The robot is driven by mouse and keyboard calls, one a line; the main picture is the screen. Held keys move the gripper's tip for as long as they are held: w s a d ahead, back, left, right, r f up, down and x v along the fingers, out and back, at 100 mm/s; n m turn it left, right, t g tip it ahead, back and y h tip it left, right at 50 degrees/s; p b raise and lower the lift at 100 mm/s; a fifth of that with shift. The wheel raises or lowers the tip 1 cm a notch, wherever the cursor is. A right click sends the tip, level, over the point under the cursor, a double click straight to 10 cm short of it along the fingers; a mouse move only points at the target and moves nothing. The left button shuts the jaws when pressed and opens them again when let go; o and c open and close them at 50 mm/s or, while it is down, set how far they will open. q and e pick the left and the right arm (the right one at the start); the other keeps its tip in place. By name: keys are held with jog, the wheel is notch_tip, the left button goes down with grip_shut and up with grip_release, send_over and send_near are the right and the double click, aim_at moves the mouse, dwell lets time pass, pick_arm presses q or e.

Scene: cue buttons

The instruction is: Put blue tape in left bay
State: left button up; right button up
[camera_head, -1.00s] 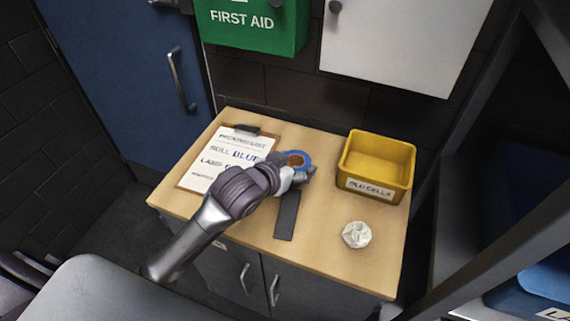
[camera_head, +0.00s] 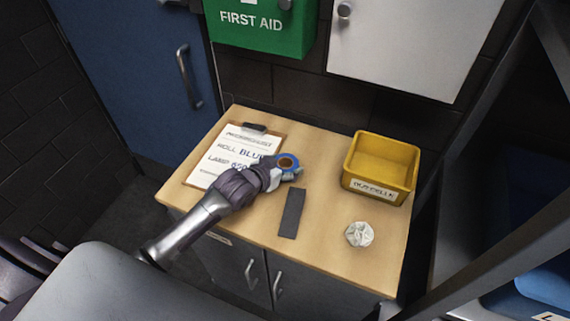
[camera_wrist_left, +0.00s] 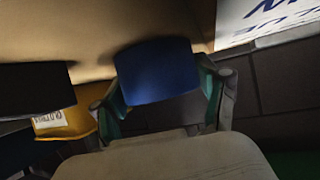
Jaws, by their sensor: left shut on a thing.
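The blue tape (camera_head: 287,159) is a roll with a brown core, held above the wooden worktop (camera_head: 330,250). My left gripper (camera_head: 292,171) is shut on it. In the left wrist view the blue tape (camera_wrist_left: 157,70) is between the two fingers of my left gripper (camera_wrist_left: 163,82), and its flat side is turned away. My right gripper is not in view. I cannot make out a left bay; at the lower right edge a blue bin (camera_head: 545,282) shows on a shelf, with its label cut off.
A yellow bin (camera_head: 352,183), labelled as old cells, stands at the worktop's back right. A clipboard (camera_head: 215,165) lies at left. A first aid box (camera_head: 255,35) hangs above.

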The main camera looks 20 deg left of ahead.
pick_arm(q)
jog(key=shift+f, duration=0.15)
jog(key=o, duration=1.2)
jog(key=shift+c, duration=0.2)
